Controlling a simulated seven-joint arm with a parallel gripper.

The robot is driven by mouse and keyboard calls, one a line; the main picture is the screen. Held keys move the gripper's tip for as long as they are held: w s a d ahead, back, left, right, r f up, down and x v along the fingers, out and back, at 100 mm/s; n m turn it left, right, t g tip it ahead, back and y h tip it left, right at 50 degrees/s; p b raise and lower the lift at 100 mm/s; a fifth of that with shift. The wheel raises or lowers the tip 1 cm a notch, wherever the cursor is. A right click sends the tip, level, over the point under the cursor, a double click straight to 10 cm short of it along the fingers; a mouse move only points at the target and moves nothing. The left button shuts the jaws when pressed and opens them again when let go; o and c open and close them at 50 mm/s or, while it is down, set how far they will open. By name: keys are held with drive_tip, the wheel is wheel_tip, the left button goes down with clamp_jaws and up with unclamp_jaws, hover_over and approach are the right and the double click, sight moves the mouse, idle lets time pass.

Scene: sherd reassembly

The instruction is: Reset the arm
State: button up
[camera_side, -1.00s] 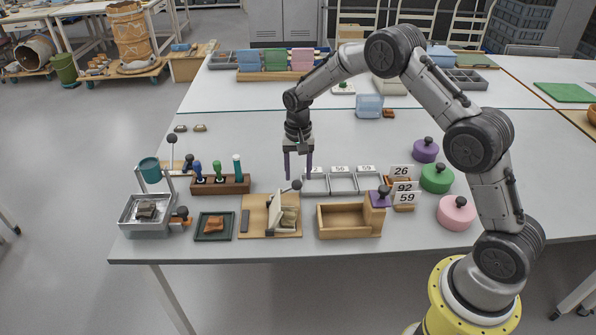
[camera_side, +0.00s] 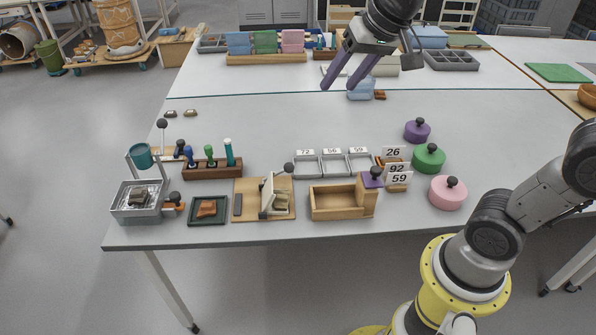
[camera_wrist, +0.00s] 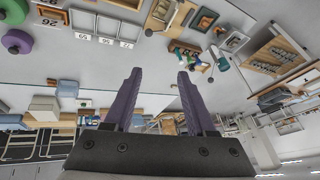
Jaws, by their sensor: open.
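My gripper (camera_side: 342,78) is raised high above the back part of the table, with its two purple fingers spread apart and nothing between them. In the wrist view the gripper (camera_wrist: 157,75) shows open and empty, and the table (camera_wrist: 150,55) appears upside down beyond it. In the side view the arm's upper part runs out of the top of the picture. Nothing is touching the fingers.
On the table (camera_side: 270,125) stand a metal basin (camera_side: 140,212), a dark tray with a sherd (camera_side: 208,209), a clamp board (camera_side: 262,208), a wooden box (camera_side: 340,203) and grey numbered trays (camera_side: 333,165). Pink (camera_side: 447,193), green (camera_side: 428,158) and purple (camera_side: 417,130) lids lie right. The middle is clear.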

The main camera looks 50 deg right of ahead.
drive_tip(key=s+f+n, duration=0.2)
drive_tip(key=s+f, duration=0.1)
drive_tip(key=s, duration=0.5)
drive_tip(key=s+f+n, duration=0.3)
drive_tip(key=s, duration=0.5)
drive_tip(key=shift+s+a+f+n, duration=0.3)
drive_tip(key=shift+s+a, duration=0.05)
drive_tip(key=shift+a, duration=0.1)
